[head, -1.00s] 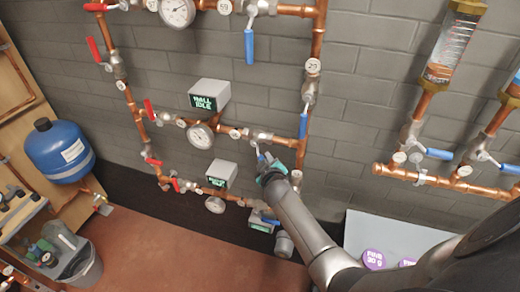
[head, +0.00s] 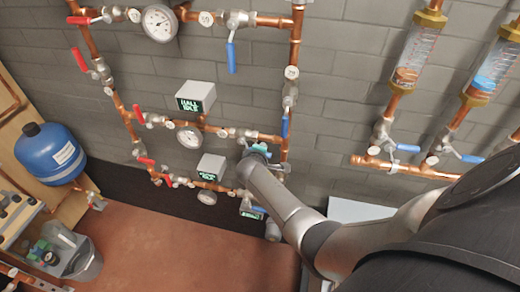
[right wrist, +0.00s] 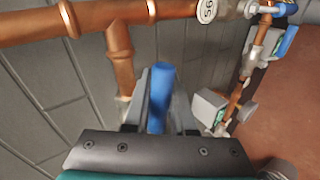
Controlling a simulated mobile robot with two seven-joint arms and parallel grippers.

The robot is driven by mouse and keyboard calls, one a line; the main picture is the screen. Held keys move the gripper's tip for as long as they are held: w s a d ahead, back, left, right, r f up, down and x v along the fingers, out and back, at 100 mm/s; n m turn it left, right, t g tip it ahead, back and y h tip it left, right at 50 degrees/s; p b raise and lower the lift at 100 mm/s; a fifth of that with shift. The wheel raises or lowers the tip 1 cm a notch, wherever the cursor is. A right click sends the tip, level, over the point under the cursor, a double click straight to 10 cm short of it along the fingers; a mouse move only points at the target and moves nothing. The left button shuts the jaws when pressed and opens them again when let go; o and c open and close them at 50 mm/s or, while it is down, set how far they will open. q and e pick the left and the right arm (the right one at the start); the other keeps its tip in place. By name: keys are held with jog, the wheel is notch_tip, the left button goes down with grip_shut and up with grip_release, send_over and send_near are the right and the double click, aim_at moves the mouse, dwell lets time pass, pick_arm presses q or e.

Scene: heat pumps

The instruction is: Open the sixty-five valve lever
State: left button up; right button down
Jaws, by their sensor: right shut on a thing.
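My right gripper (right wrist: 172,105) is shut on a blue valve lever (right wrist: 160,85) in the right wrist view; the lever stands between its two fingers. A round white tag (right wrist: 208,10) on the copper pipe above is turned on its side, and I cannot read its number surely. In the head view my right gripper (head: 258,152) is at the wall piping, just below a valve (head: 243,135) on the middle branch. It covers the held lever there. My left gripper is not in view.
A blue lever (head: 285,125) hangs on the vertical pipe close to the right of my gripper. A grey box reading HALL IDLE (head: 195,97) and a pressure gauge (head: 189,137) are to its left. A blue tank (head: 50,153) stands at far left. The floor (head: 165,245) below is mostly clear.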

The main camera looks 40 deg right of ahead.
jog(key=shift+r, duration=0.15)
dwell(0.3)
jog(key=c, duration=0.8)
grip_release()
jog(key=shift+o, duration=0.2)
jog(key=shift+w, duration=0.1)
